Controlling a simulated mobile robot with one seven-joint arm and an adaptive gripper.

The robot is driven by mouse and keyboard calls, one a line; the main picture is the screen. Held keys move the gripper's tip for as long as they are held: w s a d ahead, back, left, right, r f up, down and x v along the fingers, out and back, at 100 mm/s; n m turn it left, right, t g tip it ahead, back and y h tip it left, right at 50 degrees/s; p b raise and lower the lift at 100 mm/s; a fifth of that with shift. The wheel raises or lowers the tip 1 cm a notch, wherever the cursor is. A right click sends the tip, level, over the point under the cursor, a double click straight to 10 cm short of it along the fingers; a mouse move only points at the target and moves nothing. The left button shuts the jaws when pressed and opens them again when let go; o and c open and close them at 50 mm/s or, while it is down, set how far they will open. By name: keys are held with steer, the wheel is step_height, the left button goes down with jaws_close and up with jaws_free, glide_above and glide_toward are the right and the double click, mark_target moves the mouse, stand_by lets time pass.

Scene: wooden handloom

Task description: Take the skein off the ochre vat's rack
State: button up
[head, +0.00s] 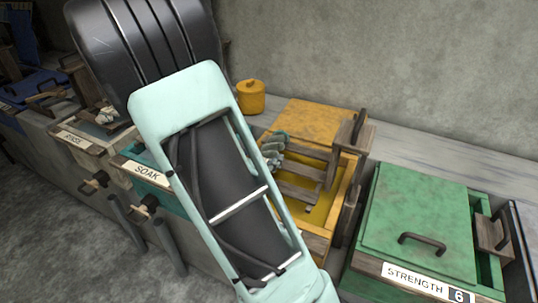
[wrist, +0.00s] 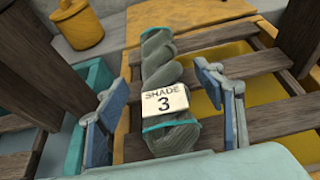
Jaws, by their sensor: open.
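The skein (wrist: 168,70) is a grey-green twisted hank with teal ties and a white tag reading "SHADE 3". In the wrist view it lies upright in the picture across the wooden slats of the rack (wrist: 215,35). Its top part shows in the head view (head: 273,147), partly hidden by my arm. The ochre vat (head: 318,215) holds yellow liquid under the rack. My gripper (wrist: 166,112) is open, with one blue finger on each side of the skein and gaps between them. In the head view my arm hides the gripper.
An ochre lidded pot (head: 250,97) stands on the ledge behind the vat. A green vat with a closed lid (head: 420,220), labelled "STRENGTH 6", is at the right. The "SOAK" vat (head: 150,173) is at the left. Wooden posts (head: 352,132) rise beside the rack.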

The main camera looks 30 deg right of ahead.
mark_target(269, 152)
steer(key=b+x, duration=0.1)
steer(key=x, duration=0.3)
steer(key=shift+d+f, duration=0.15)
steer(key=shift+d, duration=0.1)
steer(key=shift+c, duration=0.3)
steer(key=c, duration=1.3)
